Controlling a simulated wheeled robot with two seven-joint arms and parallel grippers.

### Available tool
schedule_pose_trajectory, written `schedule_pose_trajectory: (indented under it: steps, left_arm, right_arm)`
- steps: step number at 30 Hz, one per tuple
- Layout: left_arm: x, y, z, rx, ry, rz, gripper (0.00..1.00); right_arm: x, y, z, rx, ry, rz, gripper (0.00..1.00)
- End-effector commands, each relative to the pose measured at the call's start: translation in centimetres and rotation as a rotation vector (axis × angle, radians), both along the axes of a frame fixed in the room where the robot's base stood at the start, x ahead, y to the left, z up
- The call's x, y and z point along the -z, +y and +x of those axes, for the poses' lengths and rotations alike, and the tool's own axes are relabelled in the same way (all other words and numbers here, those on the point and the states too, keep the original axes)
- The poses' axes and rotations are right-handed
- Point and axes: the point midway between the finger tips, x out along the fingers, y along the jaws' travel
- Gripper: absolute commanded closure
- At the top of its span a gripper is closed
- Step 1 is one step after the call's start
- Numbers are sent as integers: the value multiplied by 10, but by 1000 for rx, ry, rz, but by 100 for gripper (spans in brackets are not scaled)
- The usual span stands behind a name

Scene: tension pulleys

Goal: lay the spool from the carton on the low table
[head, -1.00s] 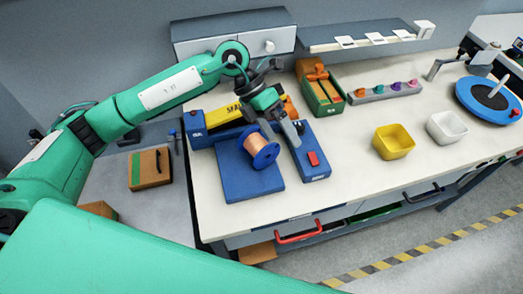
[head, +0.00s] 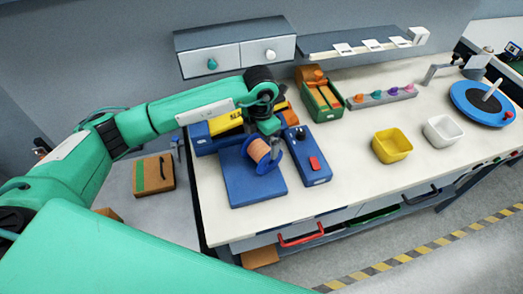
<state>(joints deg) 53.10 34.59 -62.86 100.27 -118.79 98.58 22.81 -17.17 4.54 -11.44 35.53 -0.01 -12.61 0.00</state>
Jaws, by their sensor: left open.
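A copper-coloured spool (head: 259,150) with blue end discs lies on its side on a blue plate (head: 241,188) at the front left of the white bench. My left gripper (head: 276,138) is open at the spool's far side, pointing down close to it; whether a finger touches it is hidden. A brown box (head: 153,174) with a green stripe and a dark strip stands on the low grey table (head: 172,221) at the left; whether this is the carton I cannot tell. My right gripper is not in view.
A blue block with a red button (head: 314,163) stands right of the plate. Yellow (head: 391,146) and white (head: 444,130) bins and a blue turntable (head: 482,102) are farther right. A green box (head: 320,101) stands behind. The bench's front middle is clear.

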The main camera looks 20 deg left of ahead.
Motion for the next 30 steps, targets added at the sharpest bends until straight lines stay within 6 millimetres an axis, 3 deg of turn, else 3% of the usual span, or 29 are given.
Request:
schedule_pose_trajectory:
  steps: [5, 15, 23, 30]
  left_arm:
    - [9, 0, 1, -2, 3, -1, 0]
    - [51, -1, 6, 0, 2, -1, 0]
    - [55, -1, 6, 0, 1, -1, 0]
    - [54, -1, 6, 0, 1, -1, 47]
  right_arm:
    - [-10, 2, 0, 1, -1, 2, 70]
    - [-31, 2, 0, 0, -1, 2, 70]
    - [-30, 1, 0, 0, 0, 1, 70]
    - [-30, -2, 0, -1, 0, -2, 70]
